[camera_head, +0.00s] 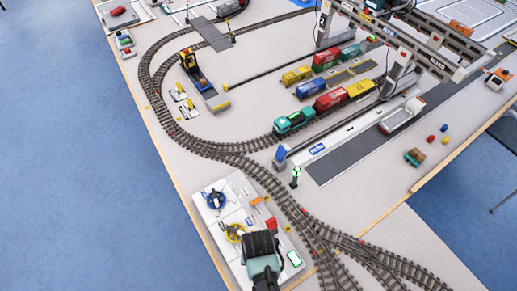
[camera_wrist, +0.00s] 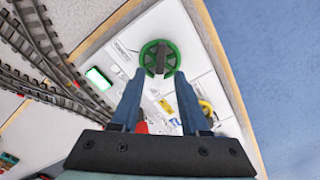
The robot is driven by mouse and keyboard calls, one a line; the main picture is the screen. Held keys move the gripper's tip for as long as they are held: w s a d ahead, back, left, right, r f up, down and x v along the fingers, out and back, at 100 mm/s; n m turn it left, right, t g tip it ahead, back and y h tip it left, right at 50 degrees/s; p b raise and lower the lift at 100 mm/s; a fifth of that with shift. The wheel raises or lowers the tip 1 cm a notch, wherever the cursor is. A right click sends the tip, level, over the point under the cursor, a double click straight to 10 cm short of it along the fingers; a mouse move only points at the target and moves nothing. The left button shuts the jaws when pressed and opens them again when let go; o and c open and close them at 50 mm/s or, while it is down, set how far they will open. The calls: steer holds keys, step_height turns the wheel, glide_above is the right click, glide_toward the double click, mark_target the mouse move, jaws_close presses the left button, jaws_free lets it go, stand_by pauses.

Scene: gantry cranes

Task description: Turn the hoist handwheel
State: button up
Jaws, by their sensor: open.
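In the wrist view, a green handwheel (camera_wrist: 170,50) with a dark bar-shaped middle lies just beyond my fingertips. The yellow handwheel (camera_wrist: 206,108) shows partly behind the right finger. My gripper (camera_wrist: 158,78) is open and empty, with its fingers pointing at the green handwheel and apart from each other. In the head view my arm hides the green handwheel. Which wheel is the hoist's I cannot tell; the panel labels are too small to read.
Model tracks (camera_head: 285,200) run close beside the panel. A lit green display (camera_wrist: 98,78) sits on the panel left of the green wheel. A train (camera_head: 330,101) and a gantry crane (camera_head: 405,45) stand farther back. Blue floor lies beyond the table edge.

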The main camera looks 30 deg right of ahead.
step_height(320, 180, up, 10)
steer(key=shift+r, duration=0.15)
stand_by(0.6)
